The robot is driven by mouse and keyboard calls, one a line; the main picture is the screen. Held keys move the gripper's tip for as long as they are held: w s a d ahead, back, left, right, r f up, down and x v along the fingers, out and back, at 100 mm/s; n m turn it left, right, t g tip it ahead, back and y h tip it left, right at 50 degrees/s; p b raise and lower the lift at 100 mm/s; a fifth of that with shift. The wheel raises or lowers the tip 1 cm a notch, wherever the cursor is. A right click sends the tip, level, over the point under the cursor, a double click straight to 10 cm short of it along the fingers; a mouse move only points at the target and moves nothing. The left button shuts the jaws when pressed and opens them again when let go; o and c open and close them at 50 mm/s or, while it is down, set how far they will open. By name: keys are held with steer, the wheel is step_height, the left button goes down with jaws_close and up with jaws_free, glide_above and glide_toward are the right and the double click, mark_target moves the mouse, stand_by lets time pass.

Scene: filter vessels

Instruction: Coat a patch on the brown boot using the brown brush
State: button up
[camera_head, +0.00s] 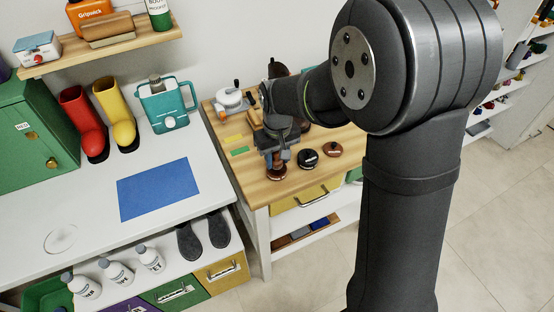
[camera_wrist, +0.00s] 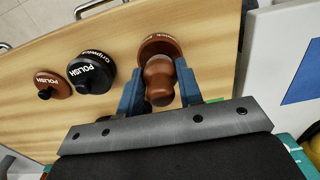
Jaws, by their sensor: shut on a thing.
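The brown brush (camera_wrist: 160,88) has a rounded brown knob handle and a wide brown round base with lettering. My gripper (camera_wrist: 161,78) has its two blue fingers shut on either side of the knob. In the head view the brush (camera_head: 277,173) is upright under my gripper (camera_head: 278,158), near the front edge of the wooden bench. I cannot tell whether its base touches the bench top. I cannot make out a brown boot. A dark shape (camera_head: 277,67) at the back of the bench is largely hidden by my arm.
A black polish tin (camera_head: 308,158) and a brown one (camera_head: 332,149) sit right of the brush on the wooden bench (camera_head: 240,173).

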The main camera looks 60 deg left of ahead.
mark_target(278, 152)
steer(key=shift+r, duration=2.85)
steer(key=shift+w, duration=0.15)
steer(key=w+d+f+m, duration=0.1)
steer(key=w, duration=0.4)
steer(key=w+d+f+m, duration=0.1)
steer(key=w+f, duration=0.1)
steer(key=w, duration=0.3)
steer(key=w+d+f+m, duration=0.1)
steer(key=w+d+m, duration=0.1)
steer(key=w, duration=0.3)
steer(key=shift+w+d+f, duration=0.1)
steer(key=shift+f, duration=0.05)
steer(key=w+d+f+m, duration=0.4)
steer(key=w+d, duration=0.6)
steer(key=w, duration=0.1)
steer(key=w+d+f+m, duration=0.3)
steer(key=w+d+f, duration=0.1)
steer(key=w+d, duration=0.6)
steer(key=w+d+f+m, duration=0.2)
steer(key=d, duration=0.6)
steer(key=w+d+f+m, duration=0.2)
steer(key=d, duration=0.7)
steer(key=w+d+f+m, duration=0.2)
steer(key=d+m, duration=0.1)
steer(key=d, duration=0.6)
steer(key=shift+f, duration=0.15)
steer(key=shift+a, duration=0.2)
